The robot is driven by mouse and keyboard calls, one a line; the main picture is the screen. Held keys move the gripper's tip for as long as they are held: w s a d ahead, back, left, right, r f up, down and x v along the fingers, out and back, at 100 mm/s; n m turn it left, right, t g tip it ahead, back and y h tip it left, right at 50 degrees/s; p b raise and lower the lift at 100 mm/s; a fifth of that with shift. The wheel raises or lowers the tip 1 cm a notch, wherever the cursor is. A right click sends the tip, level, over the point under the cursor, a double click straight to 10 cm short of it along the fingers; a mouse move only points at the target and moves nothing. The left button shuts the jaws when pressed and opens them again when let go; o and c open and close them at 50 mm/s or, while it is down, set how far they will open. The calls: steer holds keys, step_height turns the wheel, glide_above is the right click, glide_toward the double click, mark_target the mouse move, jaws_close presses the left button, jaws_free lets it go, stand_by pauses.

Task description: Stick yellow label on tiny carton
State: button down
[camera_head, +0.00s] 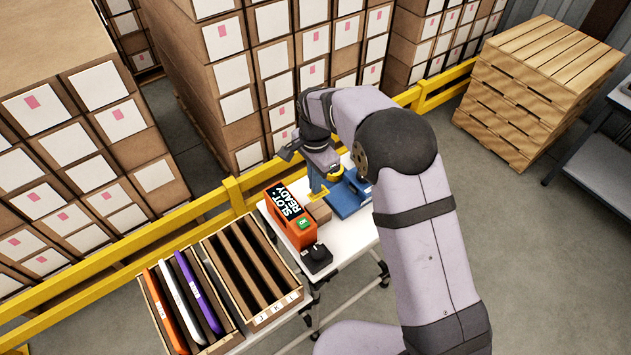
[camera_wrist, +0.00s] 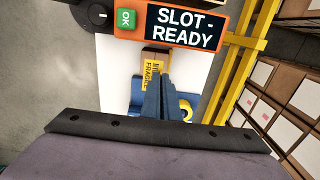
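My gripper (camera_head: 317,186) is above the white table, and its blue fingers (camera_wrist: 165,80) are close together, pointing down. The yellow label (camera_wrist: 152,76), printed FRAGILE, shows at the fingertips in the wrist view, and its edge meets them. The tiny brown carton (camera_head: 321,210) sits on the table beside the orange device. In the wrist view the carton (camera_wrist: 154,58) appears just beyond the label, partly covered by it. I cannot tell whether label and carton touch.
The orange SLOT-READY device (camera_head: 291,214) stands left of the carton, with a black knob box (camera_head: 317,258) in front. A blue dispenser (camera_head: 349,198) with a yellow roll (camera_wrist: 186,108) is close on the right.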

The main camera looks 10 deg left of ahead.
steer(key=shift+f+b, duration=2.45)
steer(key=shift+f, duration=0.75)
steer(key=shift+f, duration=0.3)
steer(key=c, duration=2)
jaws_free()
steer(key=shift+r, duration=0.1)
steer(key=shift+r+b, duration=1.4)
steer(key=shift+r, duration=2.2)
step_height(320, 180, up, 6)
steer(key=p, duration=0.6)
glide_above(315, 205)
steer(key=shift+b, duration=0.3)
